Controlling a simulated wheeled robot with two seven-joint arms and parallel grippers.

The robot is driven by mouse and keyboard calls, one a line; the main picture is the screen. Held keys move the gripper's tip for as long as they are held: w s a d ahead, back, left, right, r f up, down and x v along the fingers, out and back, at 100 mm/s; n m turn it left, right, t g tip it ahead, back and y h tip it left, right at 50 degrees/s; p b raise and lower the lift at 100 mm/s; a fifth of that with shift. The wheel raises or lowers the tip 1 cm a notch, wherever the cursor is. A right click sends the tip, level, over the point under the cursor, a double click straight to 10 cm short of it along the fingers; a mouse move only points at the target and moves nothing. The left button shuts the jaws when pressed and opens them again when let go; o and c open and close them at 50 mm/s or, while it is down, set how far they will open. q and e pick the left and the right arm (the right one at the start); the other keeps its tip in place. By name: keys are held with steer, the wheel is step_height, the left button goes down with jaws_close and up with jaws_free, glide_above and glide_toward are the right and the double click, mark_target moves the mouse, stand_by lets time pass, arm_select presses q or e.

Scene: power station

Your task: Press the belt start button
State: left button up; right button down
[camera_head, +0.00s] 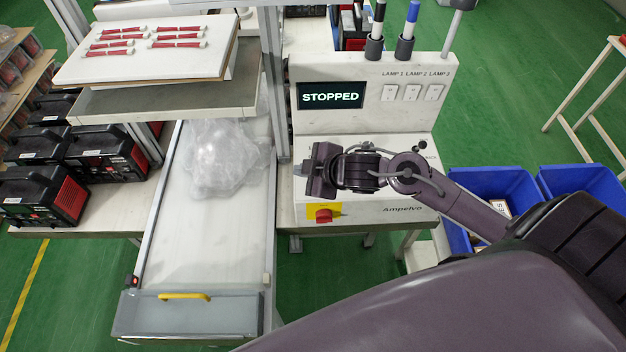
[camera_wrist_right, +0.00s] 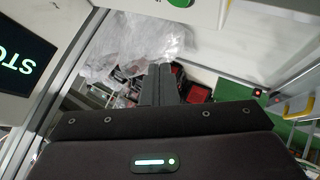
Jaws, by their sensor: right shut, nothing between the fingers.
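The white control box (camera_head: 345,120) has a display (camera_head: 331,95) reading "STOPPED", which is partly seen at the left of the right wrist view (camera_wrist_right: 20,60). My right gripper (camera_head: 314,172) is over the box's lower front part, left of its middle, and hides part of the panel. Its fingers (camera_wrist_right: 160,82) are together and empty in the right wrist view. I cannot make out a labelled belt start button. My left gripper is not in view.
A red rotary switch on a yellow plate (camera_head: 323,212) sits below my right gripper. The conveyor belt (camera_head: 205,245) carries a clear plastic bag (camera_head: 225,158) to the left. A metal post (camera_head: 277,80) stands between belt and box. Blue bins (camera_head: 498,184) are at the right.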

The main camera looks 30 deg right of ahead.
steer(key=d+r+n+g+y, duration=0.2)
steer(key=d+r+n, duration=0.1)
steer(key=r+n, duration=0.2)
steer(key=shift+s+d+n+g+y+p, duration=0.2)
steer(key=shift+d+n+g+y+p, duration=0.1)
steer(key=shift+d+g, duration=0.1)
step_height(320, 180, down, 8)
steer(key=b, duration=0.6)
steer(key=shift+r+b, duration=0.25)
steer(key=shift+b, duration=0.15)
steer(key=shift+f+b, duration=0.4)
steer(key=shift+f, duration=0.25)
steer(key=shift+f, duration=0.1)
stand_by(0.8)
steer(key=shift+f, duration=0.3)
